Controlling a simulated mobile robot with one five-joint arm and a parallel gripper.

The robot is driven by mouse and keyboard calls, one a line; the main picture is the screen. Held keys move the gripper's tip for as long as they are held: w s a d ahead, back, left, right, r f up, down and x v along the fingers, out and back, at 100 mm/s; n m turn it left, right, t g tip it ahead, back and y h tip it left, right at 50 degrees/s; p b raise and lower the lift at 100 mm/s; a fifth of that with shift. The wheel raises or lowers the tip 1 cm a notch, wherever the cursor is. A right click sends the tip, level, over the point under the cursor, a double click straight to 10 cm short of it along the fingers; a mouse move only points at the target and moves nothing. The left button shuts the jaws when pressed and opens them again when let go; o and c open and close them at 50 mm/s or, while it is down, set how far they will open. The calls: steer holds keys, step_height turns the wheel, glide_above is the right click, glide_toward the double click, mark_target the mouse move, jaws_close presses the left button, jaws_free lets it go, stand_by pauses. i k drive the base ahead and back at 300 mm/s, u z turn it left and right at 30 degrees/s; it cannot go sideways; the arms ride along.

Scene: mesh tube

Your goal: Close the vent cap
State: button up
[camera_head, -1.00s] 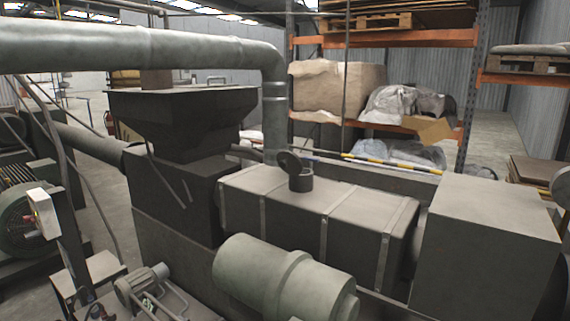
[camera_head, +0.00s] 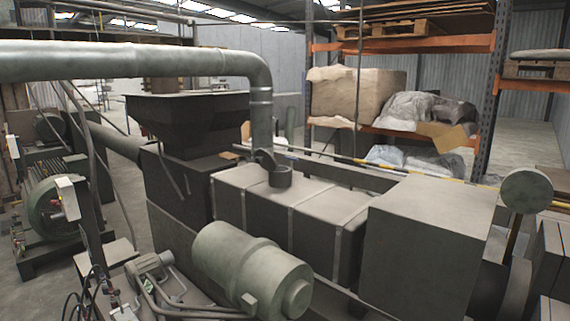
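The vent is a short dark round tube (camera_head: 280,177) standing on top of the long grey box-shaped barrel cover (camera_head: 325,205). Its vent cap (camera_head: 264,159) is a dark disc tilted up at the tube's left back edge, so the tube's top is uncovered. The cap stands in front of the lower end of the big grey pipe and is small in the view. My gripper is not in view.
A large grey box (camera_head: 425,240) stands right of the barrel cover. A grey-green cylinder (camera_head: 250,268) lies in front of it. A dark hopper (camera_head: 188,120) and thick pipe (camera_head: 150,60) are at the left. A round disc (camera_head: 526,190) stands at the right.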

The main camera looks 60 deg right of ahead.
mark_target(264, 158)
steer(key=u, duration=0.2)
steer(key=i, duration=0.85)
steer(key=z, duration=0.1)
